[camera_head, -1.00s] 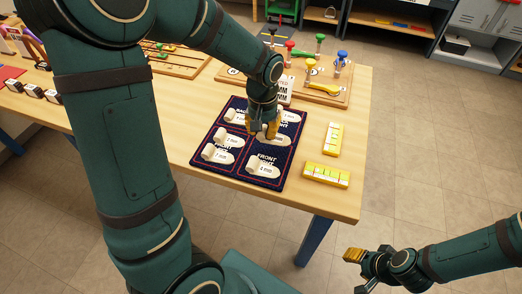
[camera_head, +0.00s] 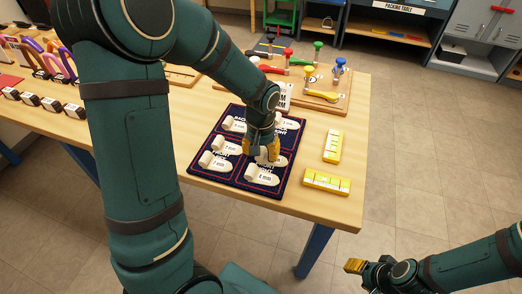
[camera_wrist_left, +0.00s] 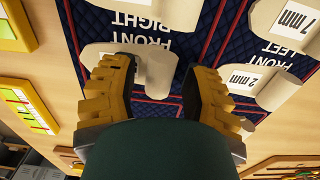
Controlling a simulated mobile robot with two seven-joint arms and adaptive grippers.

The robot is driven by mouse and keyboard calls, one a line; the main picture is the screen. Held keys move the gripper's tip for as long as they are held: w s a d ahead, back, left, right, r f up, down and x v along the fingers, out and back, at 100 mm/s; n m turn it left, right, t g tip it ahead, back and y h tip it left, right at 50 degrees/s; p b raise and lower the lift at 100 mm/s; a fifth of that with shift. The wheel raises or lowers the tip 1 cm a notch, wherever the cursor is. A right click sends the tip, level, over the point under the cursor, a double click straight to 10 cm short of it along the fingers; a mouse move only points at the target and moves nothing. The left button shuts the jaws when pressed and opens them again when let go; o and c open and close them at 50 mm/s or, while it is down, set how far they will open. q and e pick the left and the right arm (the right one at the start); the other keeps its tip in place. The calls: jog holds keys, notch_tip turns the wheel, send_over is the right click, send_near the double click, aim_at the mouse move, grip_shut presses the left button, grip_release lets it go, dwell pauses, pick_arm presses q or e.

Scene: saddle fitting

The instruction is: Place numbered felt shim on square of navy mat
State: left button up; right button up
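The navy mat (camera_head: 236,183) with red-outlined squares lies on the wooden table. Several white numbered felt shims with rolled tabs lie on it, including one marked 6 mm (camera_head: 264,175) in the front right square. My left gripper (camera_head: 261,153) is low over the mat's right half, at another shim (camera_head: 280,159). In the left wrist view its yellow fingers (camera_wrist_left: 158,95) are spread, with that shim's rolled tab (camera_wrist_left: 158,70) between them; contact cannot be made out. Shims marked 2 mm (camera_wrist_left: 258,84) and 7 mm (camera_wrist_left: 292,22) lie beside it. My right gripper (camera_head: 356,266) is off the table, apparently empty; its opening is unclear.
The table's front right corner is clear.

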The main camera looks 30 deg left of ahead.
pick_arm(q)
jog(key=shift+r, duration=0.15)
jog(key=shift+r, duration=0.35)
notch_tip(320, 180, up, 11)
jog(key=p, duration=0.3)
jog(key=shift+r, duration=0.2)
jog(key=shift+s, duration=0.1)
